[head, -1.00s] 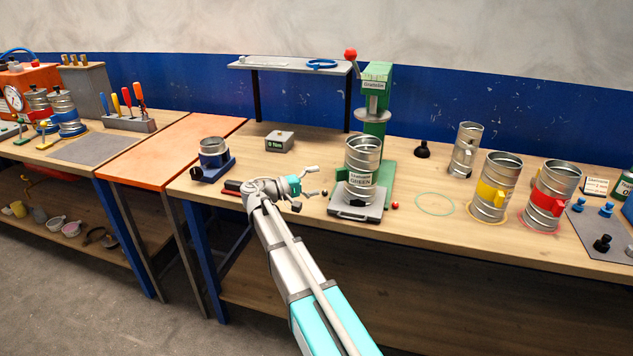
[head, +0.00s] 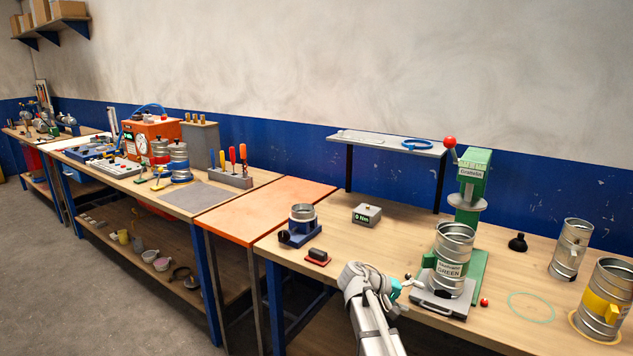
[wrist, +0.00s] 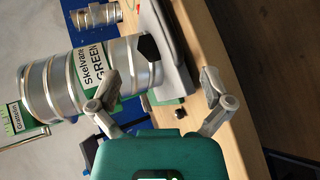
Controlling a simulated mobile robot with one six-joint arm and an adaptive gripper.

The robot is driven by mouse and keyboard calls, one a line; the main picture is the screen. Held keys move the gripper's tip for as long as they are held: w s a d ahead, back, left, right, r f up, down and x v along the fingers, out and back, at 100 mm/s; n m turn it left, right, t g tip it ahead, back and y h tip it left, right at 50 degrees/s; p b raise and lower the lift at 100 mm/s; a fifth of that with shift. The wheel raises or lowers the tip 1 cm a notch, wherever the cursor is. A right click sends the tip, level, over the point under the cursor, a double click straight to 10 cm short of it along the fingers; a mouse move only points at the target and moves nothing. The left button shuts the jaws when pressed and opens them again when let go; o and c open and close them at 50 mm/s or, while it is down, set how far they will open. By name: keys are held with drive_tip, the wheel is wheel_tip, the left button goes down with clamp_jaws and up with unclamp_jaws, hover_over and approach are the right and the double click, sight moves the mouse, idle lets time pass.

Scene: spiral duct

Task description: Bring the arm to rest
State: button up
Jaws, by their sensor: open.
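My gripper (wrist: 160,108) is open and empty in the wrist view, its two fingers spread wide. In the head view my gripper (head: 408,288) is at the bench's front edge, just left of the silver duct piece (head: 453,262) labelled GREEN. That duct piece (wrist: 65,75) shows sideways in the wrist view, beyond the left finger. It stands on a grey plate (head: 436,303) in front of the green press (head: 473,185) with a red knob. I cannot tell how far the fingers are from it.
A yellow-banded duct (head: 605,300) and a plain metal one (head: 570,248) stand right. A blue holder with a metal ring (head: 302,225), a 0 Nm box (head: 367,214) and an orange table (head: 262,212) lie left.

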drive_tip(key=s+a+f+y+p, duration=0.2)
drive_tip(key=s+a+y, duration=0.3)
drive_tip(key=s, duration=0.3)
drive_tip(key=s+a+f+y+p, duration=0.2)
drive_tip(key=s+a+y, duration=0.3)
drive_tip(key=s+y, duration=0.3)
drive_tip(key=shift+s+f+m+g+p, duration=0.3)
drive_tip(key=shift+s+f+m+p, duration=0.1)
drive_tip(key=shift+s+f, duration=0.4)
drive_tip(key=shift+w, duration=0.1)
